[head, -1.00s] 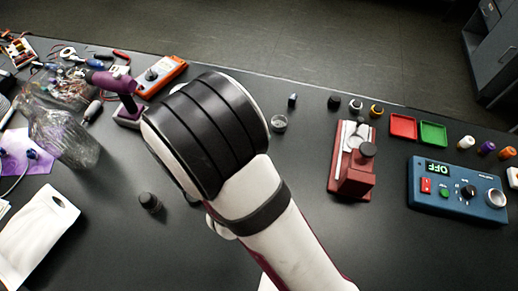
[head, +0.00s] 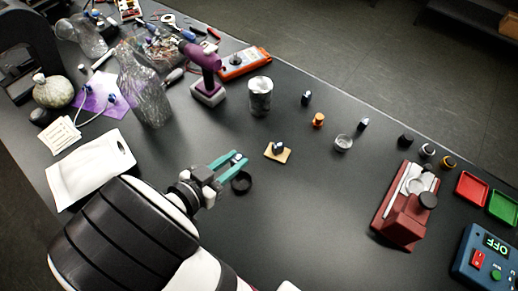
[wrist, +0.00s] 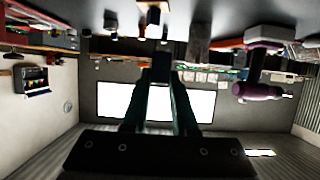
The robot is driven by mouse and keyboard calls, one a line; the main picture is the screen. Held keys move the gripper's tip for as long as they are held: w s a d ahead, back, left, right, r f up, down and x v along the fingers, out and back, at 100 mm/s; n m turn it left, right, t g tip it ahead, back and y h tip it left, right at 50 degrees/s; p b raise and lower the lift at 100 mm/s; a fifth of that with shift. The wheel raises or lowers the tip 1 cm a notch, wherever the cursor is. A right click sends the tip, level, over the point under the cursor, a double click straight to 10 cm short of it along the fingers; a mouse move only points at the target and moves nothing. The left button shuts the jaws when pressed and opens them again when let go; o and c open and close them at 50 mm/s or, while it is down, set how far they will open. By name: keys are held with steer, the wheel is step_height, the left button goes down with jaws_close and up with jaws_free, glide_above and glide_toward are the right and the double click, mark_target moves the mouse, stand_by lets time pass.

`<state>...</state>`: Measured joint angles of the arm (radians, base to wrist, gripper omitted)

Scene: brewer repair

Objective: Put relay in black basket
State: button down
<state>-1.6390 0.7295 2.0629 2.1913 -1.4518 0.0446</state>
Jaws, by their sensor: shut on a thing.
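My gripper (head: 238,161), with teal fingers, is above the table at centre left of the head view. It is shut on a small dark block, which shows between the fingers in the wrist view (wrist: 161,68). I cannot tell for sure that this block is the relay. A black, round, ring-like piece (head: 241,183) shows just below the fingertips in the head view. I cannot tell whether it is the black basket. No other black basket can be made out.
A tan pad (head: 284,157) with a small dark part lies right of the gripper. Behind stand a silver can (head: 260,95) and a purple tool (head: 207,75). A white pouch (head: 88,172) lies left. A red press (head: 402,215) stands right. The table between pad and press is clear.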

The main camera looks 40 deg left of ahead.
mark_target(238, 188)
step_height(238, 188, down, 11)
steer(key=shift+r, duration=0.15)
stand_by(0.4)
steer(key=c, duration=0.6)
jaws_free()
step_height(238, 188, up, 7)
steer(key=shift+r, duration=0.1)
